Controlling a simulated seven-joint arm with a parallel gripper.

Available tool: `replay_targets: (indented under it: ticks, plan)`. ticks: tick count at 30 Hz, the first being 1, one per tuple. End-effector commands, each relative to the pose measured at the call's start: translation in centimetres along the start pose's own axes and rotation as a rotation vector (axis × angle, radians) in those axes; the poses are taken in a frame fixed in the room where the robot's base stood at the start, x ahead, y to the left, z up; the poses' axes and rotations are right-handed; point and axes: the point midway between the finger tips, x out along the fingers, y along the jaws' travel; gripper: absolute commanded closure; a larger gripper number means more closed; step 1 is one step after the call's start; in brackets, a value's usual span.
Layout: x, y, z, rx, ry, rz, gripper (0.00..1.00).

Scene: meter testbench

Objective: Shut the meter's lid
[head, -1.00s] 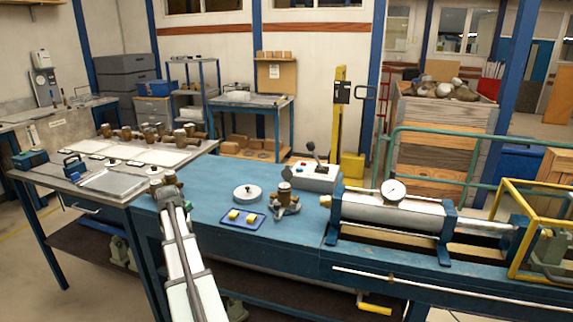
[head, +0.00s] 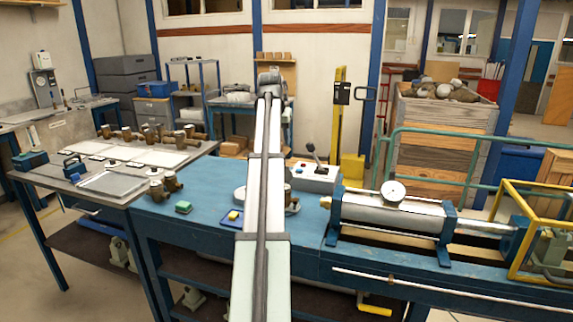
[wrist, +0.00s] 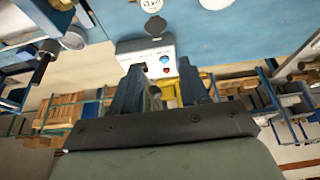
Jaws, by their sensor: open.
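The meter's white dial face (wrist: 152,4) is at the top edge of the wrist view, partly cut off. Its dark round lid (wrist: 154,26) stands open beside the dial, on the side toward the control box. In the head view my arm hides most of the meter; a brassy part of it (head: 293,201) shows at the arm's right edge on the blue bench. My gripper (head: 270,80) is raised high beyond the bench in the head view. In the wrist view its two fingers (wrist: 159,84) are apart with nothing between them, well clear of the meter.
A grey control box (head: 314,178) with a lever stands behind the meter. A cylinder with a gauge (head: 393,192) lies to the right. A small blue tray (head: 230,223) and a green block (head: 183,207) are at the left. Several brass meters (head: 160,134) stand on the left table.

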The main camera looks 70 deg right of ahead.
Motion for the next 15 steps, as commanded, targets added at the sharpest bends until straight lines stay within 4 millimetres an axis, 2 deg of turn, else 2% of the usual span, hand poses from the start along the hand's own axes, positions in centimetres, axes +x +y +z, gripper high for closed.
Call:
replay_targets:
  ticks: [5, 8, 15]
  plan:
    - [0.1, 0.8, -0.4, 0.013, 0.003, 0.004, 0.55]
    - [1.3, 0.8, -0.4, 0.012, 0.001, 0.004, 0.55]
    - [5.4, 0.8, -0.3, 0.011, 0.001, 0.003, 0.55]
